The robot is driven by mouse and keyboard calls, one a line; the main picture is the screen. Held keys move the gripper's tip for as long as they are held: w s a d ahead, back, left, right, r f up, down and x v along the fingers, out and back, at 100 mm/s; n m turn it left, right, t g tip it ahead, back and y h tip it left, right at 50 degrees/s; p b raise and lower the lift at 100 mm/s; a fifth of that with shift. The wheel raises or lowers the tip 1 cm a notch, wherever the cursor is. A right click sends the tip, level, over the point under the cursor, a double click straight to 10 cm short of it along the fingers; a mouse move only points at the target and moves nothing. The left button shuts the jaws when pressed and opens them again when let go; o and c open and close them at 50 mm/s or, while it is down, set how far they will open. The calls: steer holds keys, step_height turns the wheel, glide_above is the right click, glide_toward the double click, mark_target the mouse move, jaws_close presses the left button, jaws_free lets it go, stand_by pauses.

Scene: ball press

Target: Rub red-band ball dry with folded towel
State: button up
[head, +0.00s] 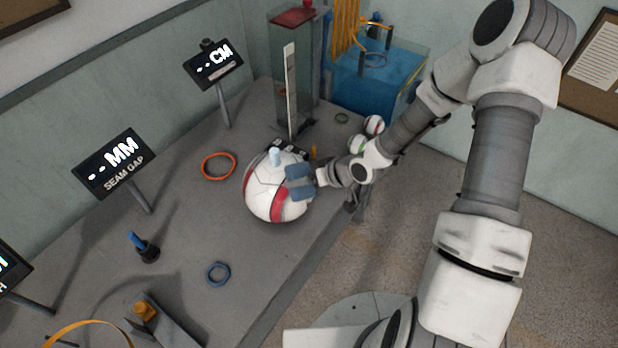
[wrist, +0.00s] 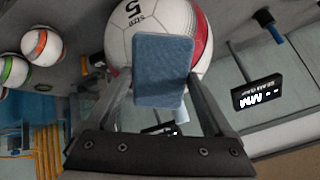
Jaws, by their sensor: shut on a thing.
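The red-band ball (head: 262,190), white with dark seams and a red band, stands on the grey bench. It also shows in the wrist view (wrist: 205,45), partly hidden by the towel. My gripper (head: 308,182) is at the ball's right side, shut on the folded blue towel (head: 298,171). In the wrist view the towel (wrist: 162,75) lies between my two fingers, its flat face towards the camera. The towel overlaps the ball in both views and appears to be against it; exact contact is hidden.
Two smaller balls, one red-marked (head: 374,124) and one green-marked (head: 356,143), are behind my wrist. A water tank (head: 375,80) and an upright scale (head: 291,90) stand at the back. An orange ring (head: 218,153) and blue ring (head: 207,274) lie on the bench (head: 190,215).

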steer(key=shift+s+a, duration=0.3)
steer(key=shift+s, duration=0.15)
steer(key=shift+r, duration=0.1)
steer(key=p+v, duration=0.2)
steer(key=v, duration=0.1)
steer(key=shift+s+d+r+p, duration=0.1)
steer(key=shift+r+p, duration=0.1)
steer(key=shift+p, duration=0.1)
steer(key=shift+p+v, duration=0.95)
steer(key=shift+v, duration=0.3)
steer(key=w+d+r+m+t+h+b, duration=0.3)
steer(key=d+r+m+h, duration=0.3)
steer(key=d+r+m, duration=0.2)
steer(key=shift+w+d+r+m+h+b, duration=0.4)
steer(key=shift+w+r+m+b, duration=0.25)
steer(key=shift+r+m, duration=0.45)
